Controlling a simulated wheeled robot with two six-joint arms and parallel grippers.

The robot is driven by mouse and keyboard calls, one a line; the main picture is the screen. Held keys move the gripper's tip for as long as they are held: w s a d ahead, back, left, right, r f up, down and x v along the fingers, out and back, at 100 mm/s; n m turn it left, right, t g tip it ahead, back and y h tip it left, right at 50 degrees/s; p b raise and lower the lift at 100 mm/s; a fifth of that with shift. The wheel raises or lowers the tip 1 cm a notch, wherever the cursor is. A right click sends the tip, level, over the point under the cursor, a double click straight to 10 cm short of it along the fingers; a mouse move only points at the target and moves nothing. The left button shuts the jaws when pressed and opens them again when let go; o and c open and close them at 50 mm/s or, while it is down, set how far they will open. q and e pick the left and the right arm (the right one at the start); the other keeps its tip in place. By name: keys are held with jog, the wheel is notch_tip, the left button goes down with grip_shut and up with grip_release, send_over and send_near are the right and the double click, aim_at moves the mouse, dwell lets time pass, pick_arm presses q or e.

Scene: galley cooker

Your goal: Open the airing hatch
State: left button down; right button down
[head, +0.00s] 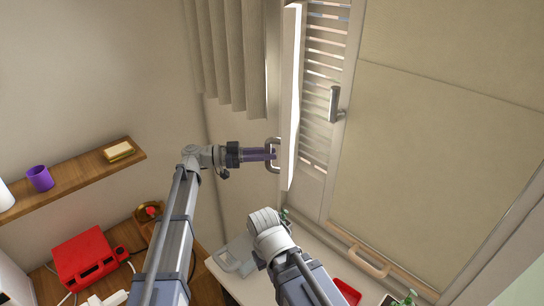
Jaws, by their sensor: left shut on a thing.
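The airing hatch (291,95) is a tall, narrow pale panel seen nearly edge-on. It stands swung out from its frame, with white louvre slats (321,75) showing to its right. A grey bow handle (273,141) is on the left face of the hatch. My left gripper (270,154) reaches it from the left and is shut on the handle, with its purple-tinted fingers around the bar. My right arm comes up at the bottom centre, below the hatch. Its jaws do not show.
A lever handle (334,104) is on the frame right of the slats, beside a large beige blind (435,150). A pleated curtain (228,50) hangs left of the hatch. A wooden shelf (75,180) with a purple cup (40,178) and a red appliance (88,258) are at left.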

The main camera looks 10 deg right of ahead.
pick_arm(q)
jog(key=shift+w+a+r, duration=0.1)
jog(key=shift+w+a, duration=0.1)
jog(key=shift+w, duration=0.25)
jog(key=c, duration=1.1)
grip_release()
jog(key=o, duration=0.4)
jog(key=shift+d, duration=0.15)
jog(key=shift+a, duration=0.2)
jog(key=a, duration=0.7)
jog(key=shift+a, duration=0.3)
jog(key=shift+w, duration=0.1)
